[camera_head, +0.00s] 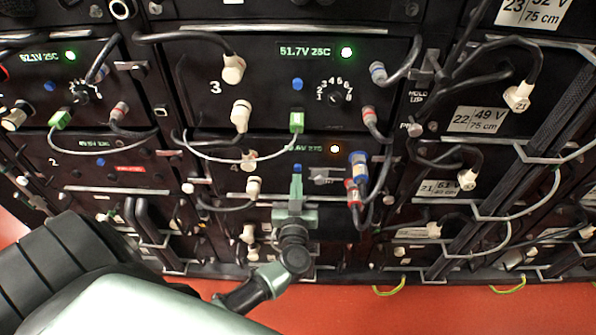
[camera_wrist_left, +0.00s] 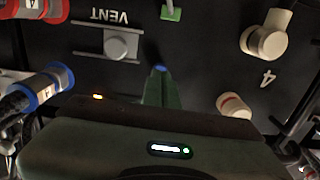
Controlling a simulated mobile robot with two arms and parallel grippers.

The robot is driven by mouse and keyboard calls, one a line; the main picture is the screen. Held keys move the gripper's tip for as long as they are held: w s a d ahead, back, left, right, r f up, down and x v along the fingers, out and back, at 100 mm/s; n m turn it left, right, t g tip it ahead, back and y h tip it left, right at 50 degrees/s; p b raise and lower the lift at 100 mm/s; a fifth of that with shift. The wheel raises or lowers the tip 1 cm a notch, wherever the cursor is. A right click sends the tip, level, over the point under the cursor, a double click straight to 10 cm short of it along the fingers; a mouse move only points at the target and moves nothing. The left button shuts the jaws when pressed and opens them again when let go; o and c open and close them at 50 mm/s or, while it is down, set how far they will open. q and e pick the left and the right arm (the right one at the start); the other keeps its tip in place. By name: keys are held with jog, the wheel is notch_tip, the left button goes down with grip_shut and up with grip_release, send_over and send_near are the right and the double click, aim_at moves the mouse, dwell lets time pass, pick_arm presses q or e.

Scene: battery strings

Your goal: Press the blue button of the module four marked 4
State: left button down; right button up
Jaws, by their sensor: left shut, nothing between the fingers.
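Module four (camera_head: 262,150), marked 4, is the dark panel below module 3, with a green display and an orange light. Its blue button (camera_head: 297,167) shows just above the fingertips of my left gripper (camera_head: 296,181). In the left wrist view the blue button (camera_wrist_left: 159,68) is at the tip of my shut left gripper (camera_wrist_left: 159,78), partly covered by it. The mark 4 (camera_wrist_left: 268,78) appears upside down there. I cannot tell whether the fingertips touch the button. My right gripper is not in view.
A blue and a red plug (camera_head: 357,168) with cables stand close right of the gripper. Cream plugs (camera_head: 253,187) are to its left. A green plug (camera_head: 297,122) and a looping cable hang above. A vent knob (camera_wrist_left: 116,46) is beside the fingers.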

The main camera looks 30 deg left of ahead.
pick_arm(q)
jog(key=shift+w+a, duration=0.1)
jog(key=shift+w, duration=0.05)
jog(key=shift+p+x, duration=0.3)
jog(key=shift+x, duration=0.85)
dwell(0.4)
jog(key=shift+p+v, duration=0.65)
jog(key=shift+v, duration=0.65)
jog(key=p+v, duration=0.1)
jog(key=v, duration=0.4)
jog(key=shift+s+p, duration=0.2)
jog(key=shift+p, duration=0.2)
